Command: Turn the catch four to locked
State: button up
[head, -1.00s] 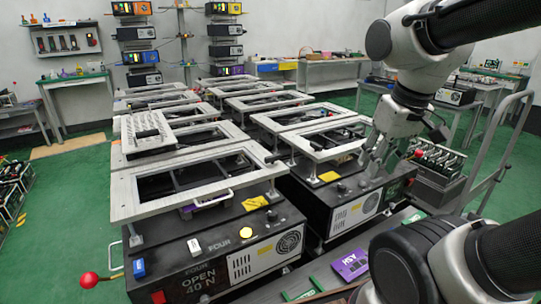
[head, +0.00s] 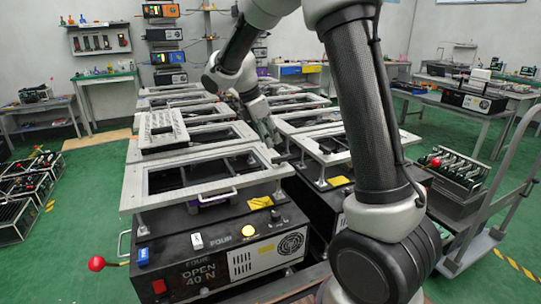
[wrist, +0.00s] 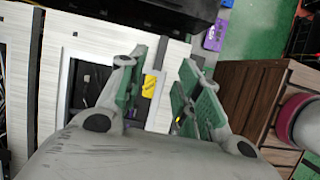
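The fixture marked FOUR (head: 200,265) is a black box at the front with a pale rectangular frame (head: 135,200) on top. Its front panel reads OPEN 40 N. A lever with a red ball (head: 97,263) sticks out at its left side. A white U-shaped handle (head: 218,194) is at the near edge of the frame. Which of these is the catch, I cannot tell. My gripper (head: 268,140) is beyond the frame's far right corner, apart from the lever and handle. In the wrist view its green-padded fingers (wrist: 165,88) are apart with nothing between them.
More pale frames stand in rows behind, and a neighbouring box (head: 315,205) stands close on the right. A trolley (head: 490,215) is at the far right. Crates of levers (head: 25,190) stand at the left. Green floor (head: 85,210) is clear left of the fixture.

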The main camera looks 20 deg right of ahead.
aim_at(277, 158)
jog(key=x, duration=0.7)
jog(key=shift+d+f, duration=0.15)
jog(key=shift+f, duration=0.25)
jog(key=shift+c, duration=0.2)
grip_shut()
